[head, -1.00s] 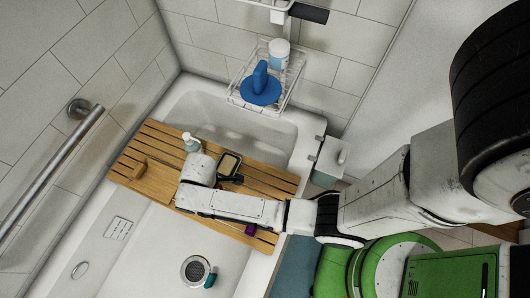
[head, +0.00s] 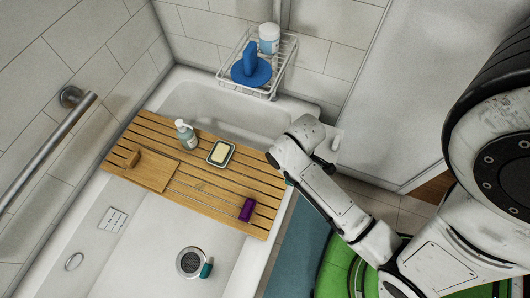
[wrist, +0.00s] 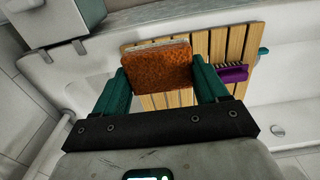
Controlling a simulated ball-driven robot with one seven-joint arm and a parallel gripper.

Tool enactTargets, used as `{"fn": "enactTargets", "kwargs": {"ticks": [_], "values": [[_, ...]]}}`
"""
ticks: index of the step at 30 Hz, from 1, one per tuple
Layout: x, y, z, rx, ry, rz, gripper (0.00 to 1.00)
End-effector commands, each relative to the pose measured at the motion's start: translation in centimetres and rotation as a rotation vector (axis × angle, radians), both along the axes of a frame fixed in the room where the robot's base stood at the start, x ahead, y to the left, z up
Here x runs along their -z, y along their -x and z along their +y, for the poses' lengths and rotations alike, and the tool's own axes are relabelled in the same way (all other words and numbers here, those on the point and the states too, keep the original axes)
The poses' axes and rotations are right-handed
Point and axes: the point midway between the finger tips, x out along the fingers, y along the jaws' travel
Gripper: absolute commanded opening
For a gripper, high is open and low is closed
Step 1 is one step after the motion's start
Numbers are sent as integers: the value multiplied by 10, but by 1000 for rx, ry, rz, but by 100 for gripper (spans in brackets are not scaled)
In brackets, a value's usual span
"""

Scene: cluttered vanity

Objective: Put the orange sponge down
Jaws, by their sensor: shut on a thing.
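The orange sponge (wrist: 158,66) is between the two green fingers of my gripper (wrist: 162,88) in the wrist view. The gripper is shut on it. The wooden slatted board (wrist: 201,47) and the tub show beyond the sponge. In the head view my gripper is mostly hidden by my arm, with only a bit of green finger (head: 289,181) showing near the board's right end. The sponge cannot be made out in the head view.
The wooden board (head: 200,190) lies across the tub and holds a pump bottle (head: 187,135), a soap dish (head: 221,153), a wooden block (head: 132,158) and a purple brush (head: 247,209). Bare slats lie between them. A wire rack (head: 270,85) holds a blue object and a white jar.

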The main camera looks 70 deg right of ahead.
Motion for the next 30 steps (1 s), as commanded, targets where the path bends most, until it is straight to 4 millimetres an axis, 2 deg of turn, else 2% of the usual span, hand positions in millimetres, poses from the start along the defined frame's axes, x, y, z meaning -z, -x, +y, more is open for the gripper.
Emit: {"fn": "enactTargets", "kwargs": {"ticks": [1,9,15,25,30], "values": [[4,-13,-3,-1,1,-3,45],[34,-71,-14,-3,-1,1,45],[67,-97,-19,-3,0,0,45],[90,-115,-23,-2,0,-1,45],[114,-114,-22,-3,-1,1,45]]}}
